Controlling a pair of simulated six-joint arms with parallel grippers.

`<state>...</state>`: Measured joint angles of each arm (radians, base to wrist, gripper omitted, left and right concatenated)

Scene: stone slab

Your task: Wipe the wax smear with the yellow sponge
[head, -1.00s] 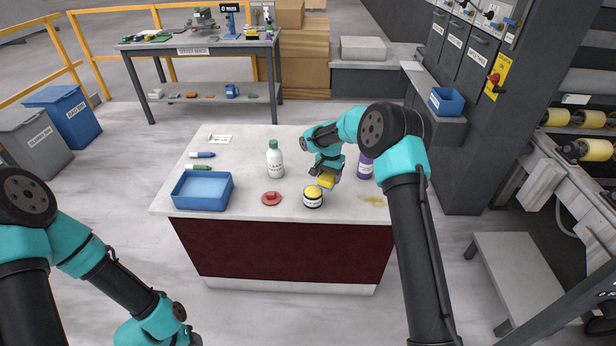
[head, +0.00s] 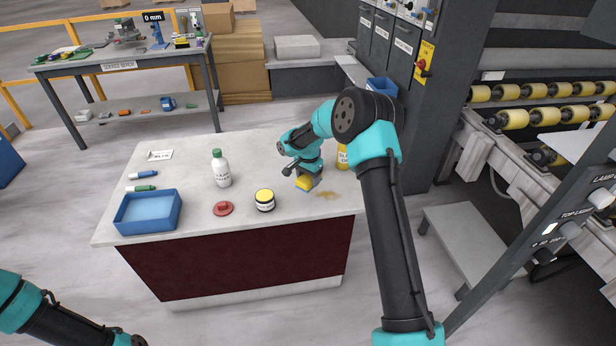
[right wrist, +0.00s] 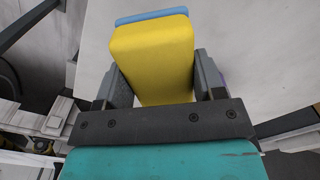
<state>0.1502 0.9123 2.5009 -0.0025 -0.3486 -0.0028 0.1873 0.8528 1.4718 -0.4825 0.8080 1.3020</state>
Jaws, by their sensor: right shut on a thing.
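The yellow sponge (head: 304,184) has a blue layer and is held by my right gripper (head: 303,174) over the right part of the stone slab (head: 200,205). In the right wrist view the sponge (right wrist: 152,55) sits between the two fingers of the right gripper (right wrist: 160,85), with its blue layer at the far end. The wax smear (head: 328,195) is a brownish patch near the slab's front right, just right of the sponge. I cannot tell whether the sponge touches the slab.
A jar with a yellow lid (head: 265,201) stands left of the sponge. Further left are a red disc (head: 223,209), a green-capped bottle (head: 221,168), a blue tray (head: 148,212) and two markers (head: 141,188). A yellow container (head: 342,157) stands behind the smear, partly covered by my arm.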

